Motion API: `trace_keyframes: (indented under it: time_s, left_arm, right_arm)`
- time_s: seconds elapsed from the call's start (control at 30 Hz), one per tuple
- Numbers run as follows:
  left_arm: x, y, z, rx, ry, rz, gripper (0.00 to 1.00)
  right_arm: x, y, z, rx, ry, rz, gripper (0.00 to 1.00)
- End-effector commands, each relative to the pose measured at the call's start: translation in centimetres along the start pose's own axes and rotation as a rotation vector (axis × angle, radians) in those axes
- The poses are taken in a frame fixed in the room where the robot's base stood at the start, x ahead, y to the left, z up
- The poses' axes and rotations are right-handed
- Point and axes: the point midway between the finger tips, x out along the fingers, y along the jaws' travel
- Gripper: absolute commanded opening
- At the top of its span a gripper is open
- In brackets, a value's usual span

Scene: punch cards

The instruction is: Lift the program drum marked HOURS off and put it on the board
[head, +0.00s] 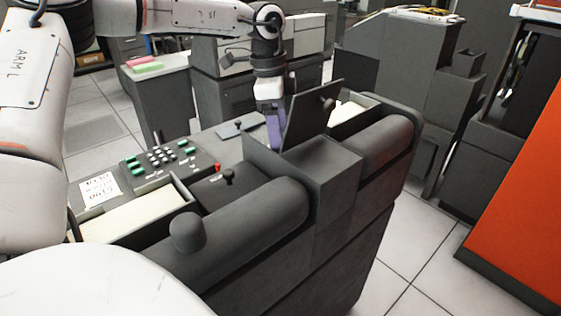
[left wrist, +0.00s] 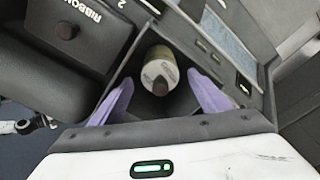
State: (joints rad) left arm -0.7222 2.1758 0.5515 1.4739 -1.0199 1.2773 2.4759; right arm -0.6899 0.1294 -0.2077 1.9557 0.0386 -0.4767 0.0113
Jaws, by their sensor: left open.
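In the left wrist view a drum (left wrist: 159,67) with a pale end and a dark knob sits inside a dark recess. No HOURS marking is readable on it. My left gripper (left wrist: 160,80) is open, with one purple finger on each side of the drum's knob end. I cannot tell whether the fingers touch it. I cannot make out the board. My right gripper is not in view.
The dark punch machine has a keyboard (head: 160,157), a card tray (head: 135,222) at the front left, and a knobbed cover (head: 230,196). In the left wrist view a cover marked RIBBON (left wrist: 75,50) lies beside the recess. An orange cabinet (head: 520,170) stands at right.

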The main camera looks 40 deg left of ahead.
Motion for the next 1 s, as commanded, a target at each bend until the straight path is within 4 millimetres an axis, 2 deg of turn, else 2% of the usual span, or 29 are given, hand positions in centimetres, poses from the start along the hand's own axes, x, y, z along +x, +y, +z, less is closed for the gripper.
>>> trace_keyframes:
  time_s: [0.1,0.3,0.37,0.7,0.73,1.0]
  left_arm:
    - [0.76,-0.01,-0.02,0.0,0.001,-0.001,0.7]
    - [0.82,-0.04,-0.03,0.0,0.001,-0.002,0.7]
    - [0.82,-0.03,-0.02,0.0,0.001,-0.002,0.62]
    - [0.8,-0.03,-0.02,0.0,0.001,-0.002,0.04]
    - [0.71,-0.06,-0.08,0.0,0.002,-0.003,0.02]
    - [0.55,-0.07,-0.11,0.0,0.002,-0.004,0.02]
  right_arm:
    - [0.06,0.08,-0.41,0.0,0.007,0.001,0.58]
    - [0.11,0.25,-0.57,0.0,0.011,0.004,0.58]
    - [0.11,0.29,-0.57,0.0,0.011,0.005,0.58]
    - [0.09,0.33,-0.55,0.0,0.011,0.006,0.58]
    - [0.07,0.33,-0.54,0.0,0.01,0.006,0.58]
    - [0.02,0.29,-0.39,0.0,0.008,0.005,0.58]
